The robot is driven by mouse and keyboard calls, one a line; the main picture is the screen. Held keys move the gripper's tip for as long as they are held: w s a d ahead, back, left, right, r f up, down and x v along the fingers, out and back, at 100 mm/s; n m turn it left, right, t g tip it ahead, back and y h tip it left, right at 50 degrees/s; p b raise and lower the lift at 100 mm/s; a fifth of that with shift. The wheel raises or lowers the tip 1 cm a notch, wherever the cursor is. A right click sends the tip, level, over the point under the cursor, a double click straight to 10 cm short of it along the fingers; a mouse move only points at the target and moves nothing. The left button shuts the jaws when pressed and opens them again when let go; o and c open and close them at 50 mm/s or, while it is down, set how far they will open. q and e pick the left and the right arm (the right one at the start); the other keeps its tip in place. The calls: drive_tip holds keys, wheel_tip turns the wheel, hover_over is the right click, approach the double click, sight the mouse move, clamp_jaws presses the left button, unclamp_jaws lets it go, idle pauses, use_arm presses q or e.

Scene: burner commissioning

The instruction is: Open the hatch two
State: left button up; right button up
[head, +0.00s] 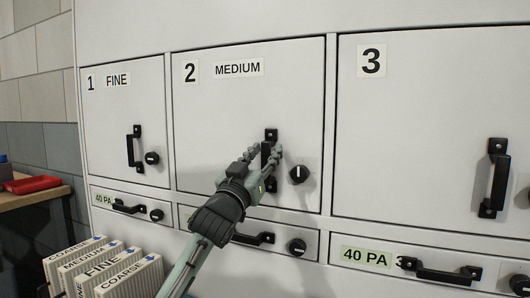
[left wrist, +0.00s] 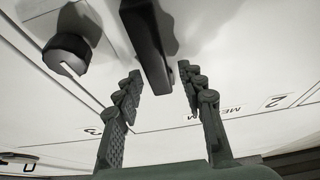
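Hatch two (head: 215,130), a white door marked "2 MEDIUM", is closed in the middle of the head view. Its black upright handle (head: 271,134) is partly hidden by my left gripper (head: 266,150). A round black knob (head: 299,174) sits right of the handle; its white mark is upright. In the left wrist view, my left gripper (left wrist: 160,70) has its two fingers apart. The black handle (left wrist: 147,38) reaches between the fingertips, with gaps visible on both sides. Whether a finger touches it I cannot tell. My right gripper is in neither view.
Closed hatch one (head: 110,160) is at left and closed hatch three (head: 420,130) at right, each with a handle. Small drawers with handles run below, one labelled "40 PA" (head: 366,257). Labelled filters (head: 105,270) and a wooden bench (head: 35,196) with a red object stand lower left.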

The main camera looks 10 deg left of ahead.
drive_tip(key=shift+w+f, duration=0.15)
use_arm(q)
clamp_jaws()
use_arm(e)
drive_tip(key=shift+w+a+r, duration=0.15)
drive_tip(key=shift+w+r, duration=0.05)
use_arm(q)
drive_tip(key=shift+a, duration=0.1)
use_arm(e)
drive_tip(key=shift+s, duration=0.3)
